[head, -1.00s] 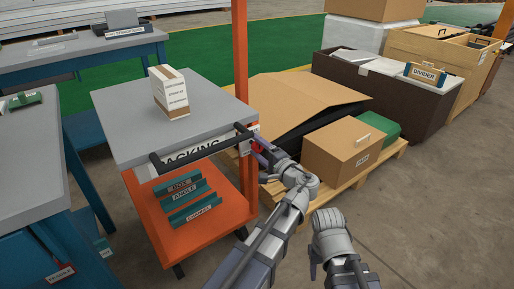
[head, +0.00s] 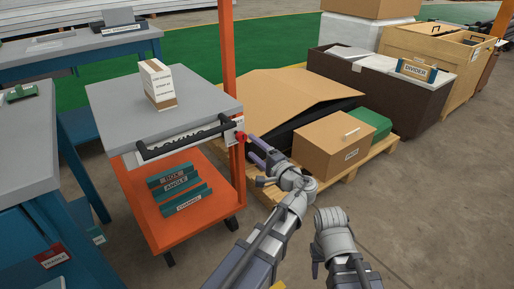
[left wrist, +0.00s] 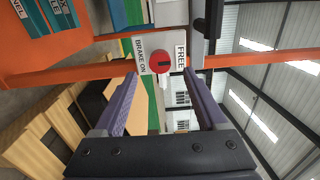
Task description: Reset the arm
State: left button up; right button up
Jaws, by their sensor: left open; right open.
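My left gripper (head: 262,155) is open and empty, just right of the packing cart's front corner. Its purple fingers point at a red knob (head: 241,137) on a small plate by the orange post. In the left wrist view the red knob (left wrist: 159,62) shows beyond and between the open fingers (left wrist: 165,105), with a visible gap. The plate reads BRAKE ON on one side and FREE on the other; I cannot tell which the knob points to. My right arm is folded at lower centre; its fingers are hidden.
The cart (head: 205,112) has a grey top with a white carton (head: 157,83), a black handle (head: 185,138) and an orange shelf. A pallet (head: 352,168) with boxes (head: 335,143) stands close to the right. A blue bench (head: 25,150) is at left. Floor is clear at lower right.

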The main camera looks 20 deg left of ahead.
pick_arm(q)
jog(key=shift+a, duration=0.1)
jog(key=s+a+f+n+g+h, duration=0.1)
jog(key=s+f+n+g+h, duration=0.35)
jog(key=f, duration=0.55)
jog(key=s+a+f+n+g+h, duration=0.15)
jog(key=s+f+g+h, duration=0.3)
jog(key=s+f, duration=0.45)
jog(key=s+d+f+n+g+h, duration=0.1)
jog(key=s+d+f+n+h, duration=0.15)
jog(key=d+h, duration=0.3)
jog(key=s+d+r+m+g+y+p, duration=0.1)
jog(key=s+d+r+m+p, duration=0.1)
jog(key=s+d+r+p, duration=0.3)
jog(key=s+d+r+m+y+p, duration=0.1)
jog(key=d+r+m+p, duration=0.15)
jog(key=d, duration=0.45)
notch_tip(320, 180, up, 37)
jog(key=p, duration=3.7)
jog(key=shift+p, duration=0.3)
